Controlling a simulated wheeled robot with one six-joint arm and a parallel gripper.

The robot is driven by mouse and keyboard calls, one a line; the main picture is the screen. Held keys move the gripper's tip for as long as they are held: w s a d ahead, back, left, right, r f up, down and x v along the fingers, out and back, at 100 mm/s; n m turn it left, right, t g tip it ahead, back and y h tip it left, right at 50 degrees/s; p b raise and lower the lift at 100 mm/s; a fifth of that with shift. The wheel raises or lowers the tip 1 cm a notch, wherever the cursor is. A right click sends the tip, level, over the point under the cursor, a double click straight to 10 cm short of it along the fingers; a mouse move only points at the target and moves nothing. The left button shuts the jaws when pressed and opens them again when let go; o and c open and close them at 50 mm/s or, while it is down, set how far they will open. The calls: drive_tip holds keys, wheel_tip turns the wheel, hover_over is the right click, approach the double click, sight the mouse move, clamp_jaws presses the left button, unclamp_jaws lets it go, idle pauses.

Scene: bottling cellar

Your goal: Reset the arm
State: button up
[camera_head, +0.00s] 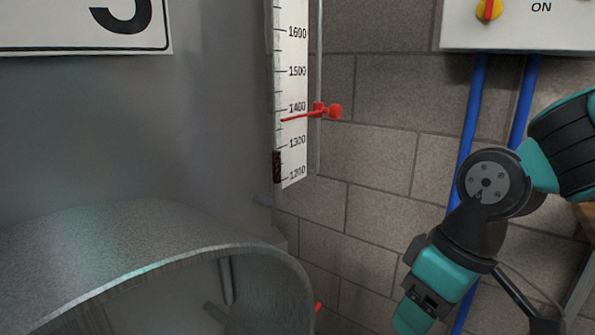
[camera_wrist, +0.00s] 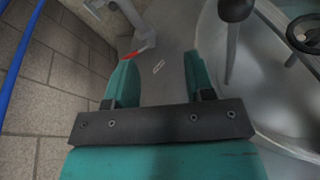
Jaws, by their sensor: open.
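My gripper shows in the wrist view (camera_wrist: 160,82) with its two teal fingers apart and nothing between them. Beyond the fingers lies a grey surface with a small pale label (camera_wrist: 158,66) and a red-tipped part (camera_wrist: 140,52). In the head view my arm is folded at the right, in front of the block wall, and its teal end runs down to the bottom edge. The fingertips are not clearly visible there.
A grey metal tank (camera_head: 220,110) fills the left, with a round rimmed opening (camera_head: 150,275) low down. A level scale (camera_head: 292,95) with a red pointer (camera_head: 325,111) hangs beside it. Blue pipes (camera_head: 472,110) run down from a switch box (camera_head: 520,25). A black knob (camera_wrist: 235,10) and handwheel (camera_wrist: 305,32) show in the wrist view.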

drive_tip(key=s+r, duration=0.3)
drive_tip(key=s, duration=0.5)
wheel_tip(320, 180, up, 16)
drive_tip(key=p, duration=1.6)
drive_tip(key=shift+a+r+m+y+p, duration=0.15)
drive_tip(key=shift+r+m+y+p, duration=0.05)
drive_tip(key=shift+m+y+p, duration=0.2)
drive_tip(key=shift+c, duration=0.6)
